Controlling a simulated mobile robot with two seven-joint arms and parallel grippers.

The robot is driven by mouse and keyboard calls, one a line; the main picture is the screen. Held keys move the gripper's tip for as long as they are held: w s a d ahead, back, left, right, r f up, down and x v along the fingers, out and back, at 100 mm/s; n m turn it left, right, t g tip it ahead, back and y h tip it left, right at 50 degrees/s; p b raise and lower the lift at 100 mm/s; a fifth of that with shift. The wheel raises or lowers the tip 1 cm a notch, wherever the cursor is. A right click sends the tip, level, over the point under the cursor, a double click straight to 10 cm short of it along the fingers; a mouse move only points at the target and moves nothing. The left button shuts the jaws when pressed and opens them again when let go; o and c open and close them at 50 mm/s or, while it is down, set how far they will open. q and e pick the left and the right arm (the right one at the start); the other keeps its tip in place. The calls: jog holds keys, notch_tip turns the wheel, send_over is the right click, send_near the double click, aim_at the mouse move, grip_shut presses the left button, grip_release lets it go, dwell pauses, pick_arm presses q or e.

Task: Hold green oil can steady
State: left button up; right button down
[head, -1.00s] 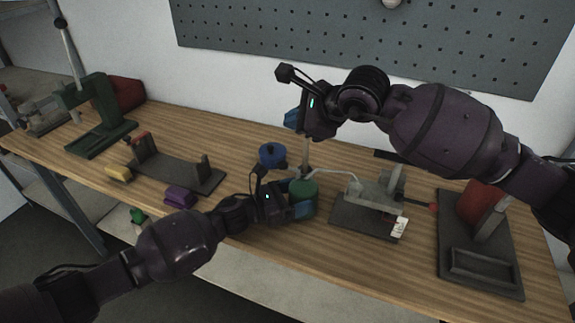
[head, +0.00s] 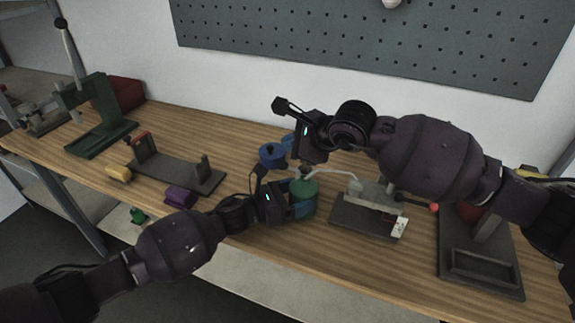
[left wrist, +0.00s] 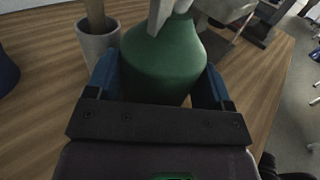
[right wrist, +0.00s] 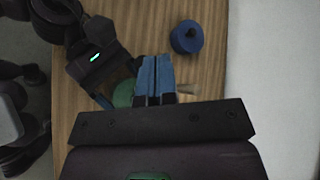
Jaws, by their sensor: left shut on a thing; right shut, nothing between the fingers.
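The green oil can (head: 304,190) stands upright on the wooden bench in the head view, with a pale thin spout (head: 335,170) reaching right. My left gripper (head: 299,209) is shut on its body from the front left. In the left wrist view the green oil can (left wrist: 165,62) sits between the two blue fingers. My right gripper (head: 290,140) is shut and empty above and behind the can. In the right wrist view the closed fingers of my right gripper (right wrist: 156,75) partly cover the green oil can (right wrist: 124,93).
A blue lidded can (head: 272,155) stands just behind left of the oil can. A grey cup (left wrist: 98,45) holding a wooden handle stands beside it. A dark fixture (head: 350,219) with a white tag is at right. A purple block (head: 180,196) lies at left.

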aim_at(285, 166)
jog(key=shift+a+f, duration=0.2)
jog(key=shift+f, duration=1.15)
jog(key=shift+w+a+f, duration=0.1)
jog(key=shift+f, duration=0.85)
dwell(1.9)
jog(key=shift+f, duration=0.7)
dwell(0.4)
jog(key=shift+d+r, duration=0.15)
jog(key=shift+r, duration=0.35)
jog(key=shift+d+r, duration=0.15)
jog(key=shift+r, duration=0.8)
jog(key=shift+a, duration=0.1)
jog(key=shift+r, duration=0.45)
jog(key=shift+d+r, duration=0.15)
jog(key=shift+r, duration=0.9)
jog(key=shift+d+r, duration=0.15)
jog(key=shift+r, duration=0.85)
